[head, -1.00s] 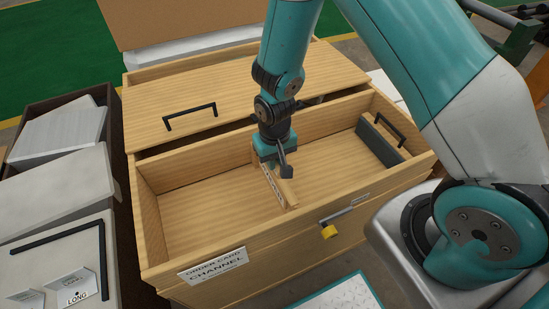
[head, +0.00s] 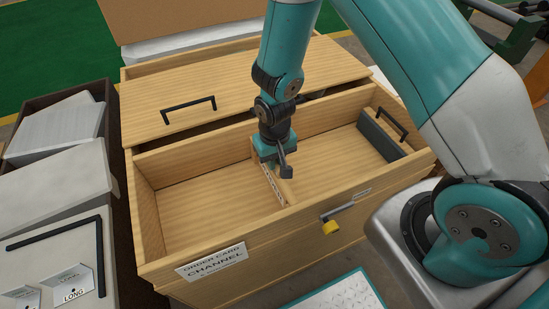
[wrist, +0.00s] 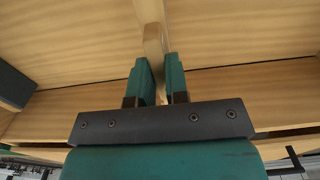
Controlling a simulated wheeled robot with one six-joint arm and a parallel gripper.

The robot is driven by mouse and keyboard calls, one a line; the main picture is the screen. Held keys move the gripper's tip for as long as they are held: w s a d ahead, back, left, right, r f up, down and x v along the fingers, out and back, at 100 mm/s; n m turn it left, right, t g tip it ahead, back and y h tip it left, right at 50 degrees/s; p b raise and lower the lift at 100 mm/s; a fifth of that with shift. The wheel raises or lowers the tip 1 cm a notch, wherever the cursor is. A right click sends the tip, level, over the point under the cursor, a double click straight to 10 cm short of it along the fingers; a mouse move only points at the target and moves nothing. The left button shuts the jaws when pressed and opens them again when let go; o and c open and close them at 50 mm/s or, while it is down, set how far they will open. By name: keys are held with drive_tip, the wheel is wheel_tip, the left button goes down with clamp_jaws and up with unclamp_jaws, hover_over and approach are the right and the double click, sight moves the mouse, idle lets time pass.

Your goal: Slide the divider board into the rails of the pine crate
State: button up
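The pine crate (head: 160,262) stands open in the middle of the head view, its long front wall toward me. The narrow divider board (head: 272,186) stands crosswise inside it, near mid-length, with lettering on its side. My gripper (head: 268,160) is over the board's rear part. In the wrist view the divider board (wrist: 153,42) runs between the two fingers of my gripper (wrist: 159,75), which look closed against its faces. The rails and the board's lower edge cannot be made out.
A grey block with a dark handle (head: 380,138) sits at the crate's right end. A pine lid with a handle (head: 245,85) lies behind the opening. Boxes (head: 55,200) stand at left.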

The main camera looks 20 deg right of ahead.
drive_tip(key=o, duration=0.5)
wheel_tip(320, 180, up, 18)
drive_tip(key=p, duration=0.1)
drive_tip(key=shift+f+p, duration=0.25)
drive_tip(key=shift+p, duration=0.15)
idle(0.4)
drive_tip(key=s+a+r+n+y+p, duration=0.2)
drive_tip(key=s+r+n+p, duration=0.1)
drive_tip(key=s+r, duration=0.6)
drive_tip(key=s+a+r+n+y+p, duration=0.2)
drive_tip(key=s+r+n+p, duration=0.2)
drive_tip(key=s+r, duration=0.5)
wheel_tip(320, 180, up, 5)
drive_tip(key=shift+s+a+r+p, duration=0.1)
drive_tip(key=shift+s+a+p, duration=0.05)
drive_tip(key=shift+a+p, duration=0.2)
